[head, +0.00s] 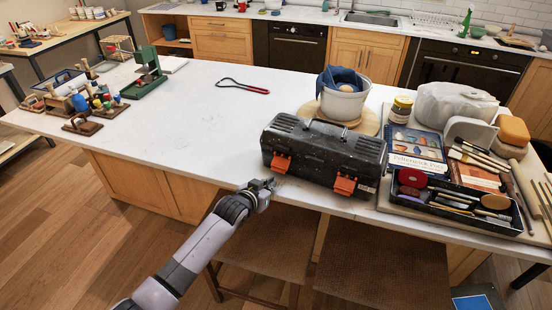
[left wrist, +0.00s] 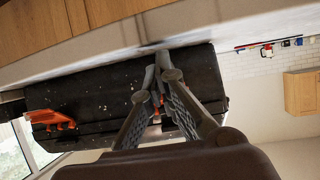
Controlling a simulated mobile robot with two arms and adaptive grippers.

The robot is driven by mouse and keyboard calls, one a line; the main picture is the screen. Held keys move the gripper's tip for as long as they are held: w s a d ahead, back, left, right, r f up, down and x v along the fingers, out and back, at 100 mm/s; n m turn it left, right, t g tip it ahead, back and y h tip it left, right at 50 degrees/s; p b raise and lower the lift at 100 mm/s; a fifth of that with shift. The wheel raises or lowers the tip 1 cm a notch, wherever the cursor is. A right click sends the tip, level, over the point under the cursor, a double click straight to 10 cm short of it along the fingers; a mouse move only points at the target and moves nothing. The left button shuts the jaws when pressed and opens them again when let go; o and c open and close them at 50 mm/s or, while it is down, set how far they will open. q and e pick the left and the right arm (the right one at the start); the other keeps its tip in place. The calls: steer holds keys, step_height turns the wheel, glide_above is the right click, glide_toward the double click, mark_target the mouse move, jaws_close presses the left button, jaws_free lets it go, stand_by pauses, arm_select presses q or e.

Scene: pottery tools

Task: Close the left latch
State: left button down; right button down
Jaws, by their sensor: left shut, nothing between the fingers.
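A black toolbox (head: 320,150) with its lid down stands near the counter's front edge. Its left orange latch (head: 281,162) and right orange latch (head: 345,185) are on the front face. My left gripper (head: 267,184) is shut and empty, just in front of and below the left latch. In the left wrist view, turned nearly upside down, the gripper fingers (left wrist: 158,68) cross the toolbox (left wrist: 105,95) front and largely hide the left latch; the right latch (left wrist: 52,120) shows at the left. I cannot tell whether the fingers touch the toolbox. My right gripper is not in view.
A grey pot (head: 342,103) with a blue cloth stands behind the toolbox. A black tray of tools (head: 456,211) lies to its right. The white counter (head: 190,130) left of the toolbox is mostly clear. Stools (head: 255,245) stand below the front edge.

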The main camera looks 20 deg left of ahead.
mark_target(278, 169)
arm_select(q)
steer(key=shift+w+d+f+b, duration=0.15)
steer(key=shift+w+f+b, duration=0.1)
steer(key=shift+w+b, duration=0.35)
steer(key=w+b, duration=0.3)
steer(key=shift+w+d, duration=0.25)
steer(key=shift+w, duration=0.05)
steer(key=shift+w+r, duration=0.2)
steer(key=shift+r, duration=0.2)
step_height(278, 169, up, 2)
steer(key=shift+d+p, duration=0.1)
steer(key=shift+p, duration=0.7)
steer(key=shift+p+v, duration=0.95)
steer(key=shift+v, duration=0.2)
steer(key=shift+s+r+p, duration=0.4)
steer(key=shift+r, duration=0.15)
steer(key=shift+s+r+p, duration=0.2)
steer(key=shift+r+p, duration=0.1)
steer(key=shift+r, duration=0.25)
steer(key=shift+r+p, duration=0.8)
steer(key=shift+p, duration=0.15)
steer(key=w+r+p, duration=0.2)
steer(key=shift+d+r, duration=0.1)
steer(key=shift+r, duration=0.2)
steer(key=shift+w, duration=0.1)
